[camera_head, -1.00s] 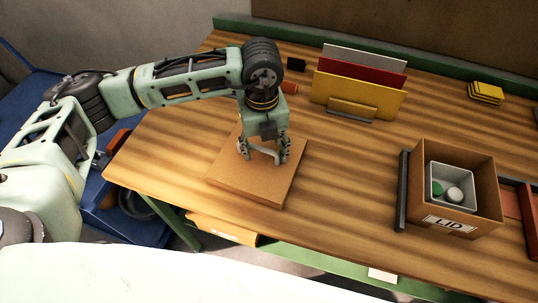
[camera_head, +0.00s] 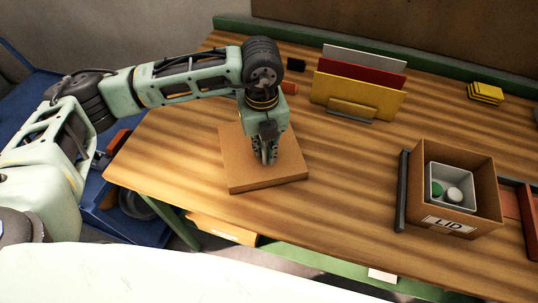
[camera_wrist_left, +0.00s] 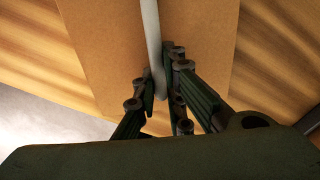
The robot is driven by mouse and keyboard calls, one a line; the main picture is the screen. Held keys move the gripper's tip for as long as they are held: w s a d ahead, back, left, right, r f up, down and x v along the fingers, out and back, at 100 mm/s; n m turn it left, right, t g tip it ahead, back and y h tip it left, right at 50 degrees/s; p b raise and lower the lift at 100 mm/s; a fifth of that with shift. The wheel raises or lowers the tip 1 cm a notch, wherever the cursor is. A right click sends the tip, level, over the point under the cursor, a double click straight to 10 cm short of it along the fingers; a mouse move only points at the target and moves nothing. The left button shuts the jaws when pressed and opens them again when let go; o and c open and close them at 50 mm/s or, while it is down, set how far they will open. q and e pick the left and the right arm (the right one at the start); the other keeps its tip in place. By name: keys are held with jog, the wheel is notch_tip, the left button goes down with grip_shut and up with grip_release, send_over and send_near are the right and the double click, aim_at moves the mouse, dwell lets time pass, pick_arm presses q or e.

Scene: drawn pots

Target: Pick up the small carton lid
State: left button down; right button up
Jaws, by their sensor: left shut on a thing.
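The small carton lid (camera_head: 243,172) is a flat brown square near the front left of the wooden table (camera_head: 340,190). My left gripper (camera_head: 266,157) points down over its middle, with its fingers close together. In the left wrist view the lid (camera_wrist_left: 205,35) fills the upper middle, with a pale grey raised strip (camera_wrist_left: 151,30) along it. The left fingers (camera_wrist_left: 161,82) are shut on this strip. I cannot tell whether the lid is clear of the table. My right gripper is not in view.
An open carton (camera_head: 486,205) labelled LID stands at the right, holding a grey bin (camera_head: 437,172) with small round items. Upright coloured panels (camera_head: 358,91) stand behind. Yellow pieces (camera_head: 486,91) lie at the back right. The table centre is clear.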

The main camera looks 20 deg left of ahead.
pick_arm(q)
jog(key=shift+r+p, duration=0.7)
jog(key=shift+r, duration=1.1)
